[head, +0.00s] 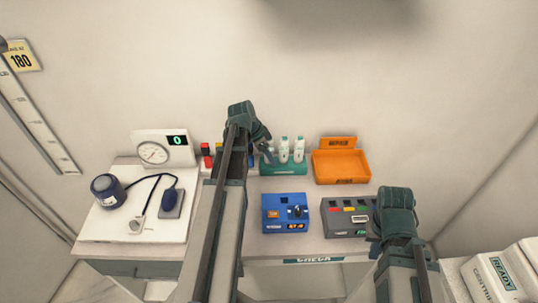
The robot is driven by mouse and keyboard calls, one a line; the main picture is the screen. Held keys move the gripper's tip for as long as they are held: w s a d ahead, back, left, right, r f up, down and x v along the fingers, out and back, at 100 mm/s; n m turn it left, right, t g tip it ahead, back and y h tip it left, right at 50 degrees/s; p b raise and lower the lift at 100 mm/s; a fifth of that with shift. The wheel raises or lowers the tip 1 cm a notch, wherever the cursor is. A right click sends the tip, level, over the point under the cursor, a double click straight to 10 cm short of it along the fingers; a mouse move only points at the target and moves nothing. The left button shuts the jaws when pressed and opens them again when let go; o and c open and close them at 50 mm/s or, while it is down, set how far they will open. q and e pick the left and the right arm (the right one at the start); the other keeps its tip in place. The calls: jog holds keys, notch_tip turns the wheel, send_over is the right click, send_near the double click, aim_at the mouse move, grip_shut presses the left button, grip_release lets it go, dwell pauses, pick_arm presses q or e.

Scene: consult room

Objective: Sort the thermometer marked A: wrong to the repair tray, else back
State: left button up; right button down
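White thermometers (299,149) with green tops stand upright in a green rack (285,170) at the back middle of the table. Any letter marks on them are too small to read. An orange tray (341,166) with a raised back label is right of the rack; it looks empty and its label is not readable. My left gripper (264,147) reaches over the table to the rack's left end, close to the leftmost thermometer. Whether its fingers touch or hold one is not clear. My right gripper (374,234) is low at the right, by the grey box; its fingers are mostly hidden.
A blue device (286,213) with a knob and orange display sits front middle. A grey box (346,218) with coloured buttons is right of it.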

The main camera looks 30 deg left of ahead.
pick_arm(q)
jog(key=shift+r, duration=0.1)
jog(key=p+v, duration=1.2)
jog(key=v, duration=0.1)
jog(key=shift+r+p, duration=0.3)
jog(key=shift+p, duration=0.1)
jog(key=shift+a, duration=0.1)
